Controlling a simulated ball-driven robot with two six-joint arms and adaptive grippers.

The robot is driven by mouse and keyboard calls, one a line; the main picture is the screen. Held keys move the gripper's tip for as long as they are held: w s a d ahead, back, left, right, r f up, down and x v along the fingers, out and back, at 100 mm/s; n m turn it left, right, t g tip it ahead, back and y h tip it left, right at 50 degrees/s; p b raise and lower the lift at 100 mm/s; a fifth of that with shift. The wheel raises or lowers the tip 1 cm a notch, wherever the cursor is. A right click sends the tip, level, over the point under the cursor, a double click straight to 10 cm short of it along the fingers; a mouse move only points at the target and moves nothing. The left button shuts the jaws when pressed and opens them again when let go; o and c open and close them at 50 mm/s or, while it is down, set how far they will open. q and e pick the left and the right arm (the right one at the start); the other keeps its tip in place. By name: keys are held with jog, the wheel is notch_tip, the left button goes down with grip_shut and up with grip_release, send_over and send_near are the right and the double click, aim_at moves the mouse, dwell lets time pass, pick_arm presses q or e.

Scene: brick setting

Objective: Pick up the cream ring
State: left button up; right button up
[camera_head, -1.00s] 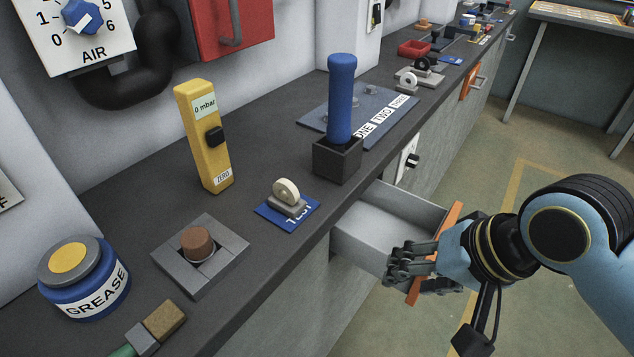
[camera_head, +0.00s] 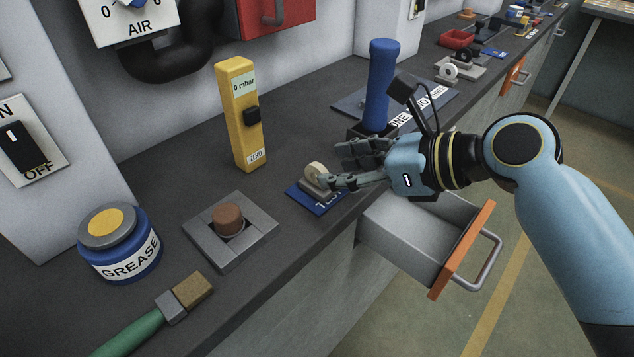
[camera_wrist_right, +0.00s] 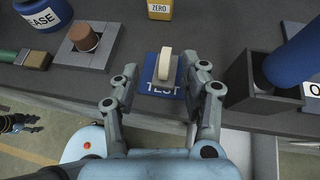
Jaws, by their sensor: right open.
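The cream ring (camera_head: 316,172) stands upright in a small grey holder (camera_head: 317,187) on the blue TEST mat (camera_head: 305,201). In the right wrist view the ring (camera_wrist_right: 164,66) shows edge-on, between and just beyond the fingertips. My right gripper (camera_head: 338,168) is open and empty, low over the bench edge at the right side of the ring. In the wrist view its fingers (camera_wrist_right: 164,77) are spread on either side of the holder's line. In the head view a finger hides part of the holder and mat.
The open grey drawer (camera_head: 405,238) with an orange front juts out below my right arm. A blue handle (camera_head: 381,85) in a dark box stands behind my gripper. A yellow gauge (camera_head: 242,115) stands behind the ring, and a brown plug (camera_head: 228,219) sits in a grey block to the left.

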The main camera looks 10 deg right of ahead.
aim_at(322, 168)
jog(key=x, duration=0.2)
jog(key=b+x, duration=0.1)
jog(key=x, duration=0.2)
jog(key=shift+w+d+f, duration=0.1)
jog(key=shift+w+f, duration=0.15)
jog(key=shift+w, duration=0.2)
grip_shut()
